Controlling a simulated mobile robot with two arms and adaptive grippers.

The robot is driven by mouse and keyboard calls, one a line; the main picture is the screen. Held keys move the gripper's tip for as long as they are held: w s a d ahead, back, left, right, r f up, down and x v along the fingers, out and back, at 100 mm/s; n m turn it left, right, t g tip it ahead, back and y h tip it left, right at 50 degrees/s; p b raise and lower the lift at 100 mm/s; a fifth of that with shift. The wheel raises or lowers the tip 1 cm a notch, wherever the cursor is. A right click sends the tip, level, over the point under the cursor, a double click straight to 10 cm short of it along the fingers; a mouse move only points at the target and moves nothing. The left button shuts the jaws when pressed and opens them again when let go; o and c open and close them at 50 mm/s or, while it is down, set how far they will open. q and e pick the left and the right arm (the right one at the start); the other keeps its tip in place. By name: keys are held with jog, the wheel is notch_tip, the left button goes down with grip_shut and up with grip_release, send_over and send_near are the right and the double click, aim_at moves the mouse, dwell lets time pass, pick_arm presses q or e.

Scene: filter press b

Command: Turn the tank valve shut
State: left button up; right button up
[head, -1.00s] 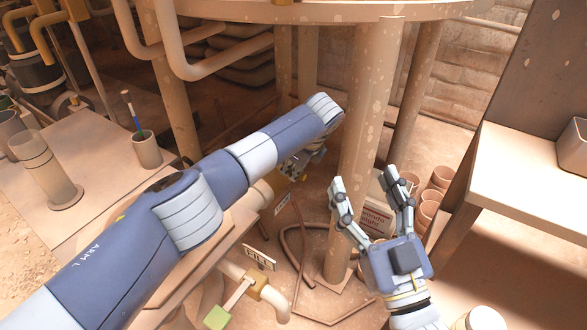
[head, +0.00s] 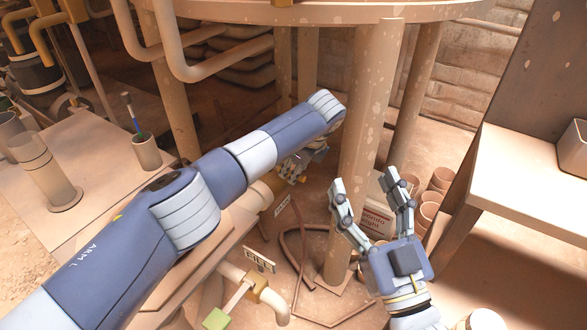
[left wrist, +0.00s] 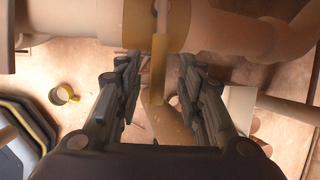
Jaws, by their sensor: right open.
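A yellow lever handle (left wrist: 158,70) on a thick pipe fitting (left wrist: 152,22) shows in the left wrist view; it looks like the tank valve's. My left gripper (left wrist: 159,64) is open, its fingers on either side of the lever with visible gaps. In the head view my left gripper (head: 297,168) is mostly hidden behind my left forearm, beside the tank leg, and the lever is not clear there. My right gripper (head: 371,196) is open and empty, in front of the tank leg (head: 362,120).
A second valve with a green-ended handle (head: 217,318) sits on a lower pipe (head: 280,308), near a small label plate (head: 260,259). Several clay pots (head: 437,185) and a box (head: 376,216) stand behind my right gripper. A bench (head: 530,180) is at the right.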

pick_arm(q)
jog(key=v, duration=1.1)
jog(key=shift+f, duration=0.15)
